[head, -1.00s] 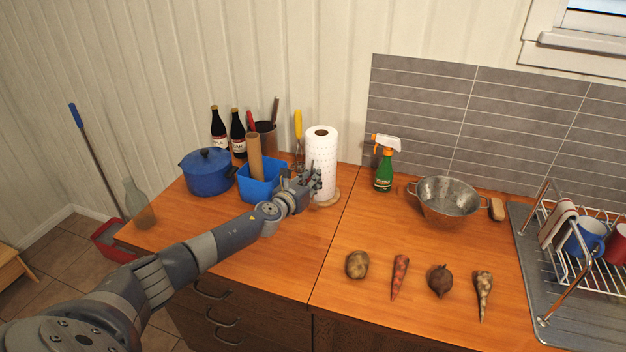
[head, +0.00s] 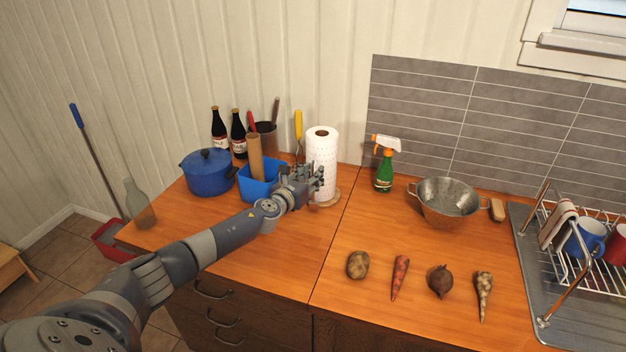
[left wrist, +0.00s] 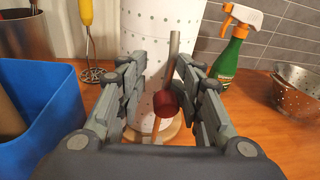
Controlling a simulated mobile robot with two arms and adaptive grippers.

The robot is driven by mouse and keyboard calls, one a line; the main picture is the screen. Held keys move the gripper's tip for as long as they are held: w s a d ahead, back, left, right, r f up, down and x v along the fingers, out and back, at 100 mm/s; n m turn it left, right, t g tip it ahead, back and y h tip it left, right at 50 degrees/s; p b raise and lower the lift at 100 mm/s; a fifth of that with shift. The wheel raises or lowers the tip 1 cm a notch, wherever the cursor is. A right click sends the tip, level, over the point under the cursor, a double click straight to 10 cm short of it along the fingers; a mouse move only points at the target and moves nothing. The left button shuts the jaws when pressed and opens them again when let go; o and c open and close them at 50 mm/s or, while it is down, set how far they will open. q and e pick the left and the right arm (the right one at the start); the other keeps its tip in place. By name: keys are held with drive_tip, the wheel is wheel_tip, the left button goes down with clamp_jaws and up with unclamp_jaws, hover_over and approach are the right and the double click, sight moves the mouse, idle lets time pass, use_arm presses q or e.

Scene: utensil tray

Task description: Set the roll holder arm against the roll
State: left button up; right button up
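The white paper roll (head: 322,160) stands upright on a round wooden base (head: 326,199) at the back of the counter. It fills the upper middle of the left wrist view (left wrist: 158,30). The roll holder arm (left wrist: 174,55) shows in front of it as a grey rod with a dark red knob (left wrist: 165,103) low down. I cannot tell whether the rod touches the roll. My left gripper (head: 314,180) is at the roll's front left. In the left wrist view its fingers (left wrist: 160,80) are apart, with the rod and knob between them, nearer the right finger. My right gripper is out of view.
A blue bin (head: 262,188) with a cardboard tube stands close left of my gripper. A blue pot (head: 207,175), bottles (head: 238,135) and utensils are behind. A spray bottle (head: 384,170) and colander (head: 447,200) stand to the right.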

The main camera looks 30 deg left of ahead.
use_arm(q)
drive_tip(key=shift+s+d+f, duration=0.1)
drive_tip(key=shift+s+f, duration=0.1)
drive_tip(key=shift+s+d+f, duration=0.1)
drive_tip(key=shift+f, duration=0.1)
drive_tip(key=s+r, duration=0.2)
drive_tip(key=s, duration=0.9)
drive_tip(key=shift+s+d, duration=0.35)
drive_tip(key=shift+d, duration=0.05)
drive_tip(key=shift+f, duration=0.15)
drive_tip(key=c, duration=0.4)
drive_tip(key=s+d+b, duration=0.1)
drive_tip(key=s+d+f+y+b, duration=0.1)
drive_tip(key=s+b, duration=0.1)
drive_tip(key=s+d+f+y+b, duration=0.1)
drive_tip(key=s+d+b, duration=0.1)
drive_tip(key=shift+s+f+n, duration=0.2)
drive_tip(key=shift+f+n, duration=0.05)
drive_tip(key=shift+n, duration=0.15)
clamp_jaws()
drive_tip(key=w+a+y+p, duration=0.1)
drive_tip(key=w+a+p, duration=0.1)
drive_tip(key=w, duration=1)
drive_tip(key=shift+w+a+f+p, duration=0.3)
drive_tip(key=shift+a+f+p, duration=0.05)
drive_tip(key=shift+a, duration=0.3)
